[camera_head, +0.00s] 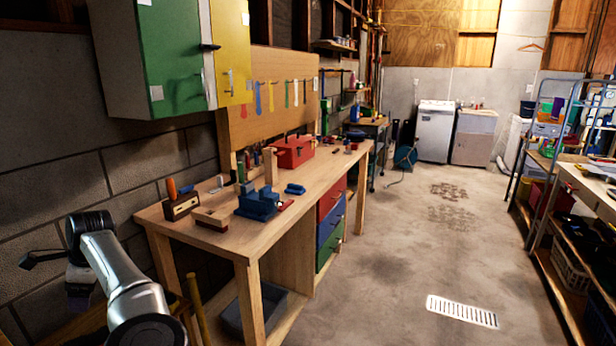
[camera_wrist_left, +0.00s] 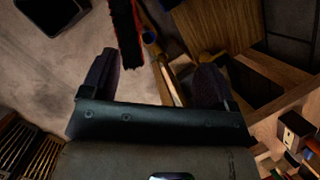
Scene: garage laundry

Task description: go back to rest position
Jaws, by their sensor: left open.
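My left arm (camera_head: 128,285) comes in at the lower left of the head view, to the left of the wooden workbench. Its dark left gripper (camera_head: 79,285) hangs low there, beside the bench and near the block wall. In the left wrist view the two dark fingers of the left gripper (camera_wrist_left: 156,78) stand wide apart, with nothing held between them. A red-bristled broom or brush (camera_wrist_left: 128,40) and a yellow pole (camera_wrist_left: 163,70) show beyond the fingers; I cannot tell how far off they are. My right gripper is in neither view.
The workbench (camera_head: 320,172) carries a red toolbox (camera_head: 292,152), a blue vise (camera_head: 258,203) and small tools. A green and yellow cabinet (camera_head: 170,55) hangs above. A shelf rack (camera_head: 570,190) stands right. The concrete floor (camera_head: 430,240) between is clear.

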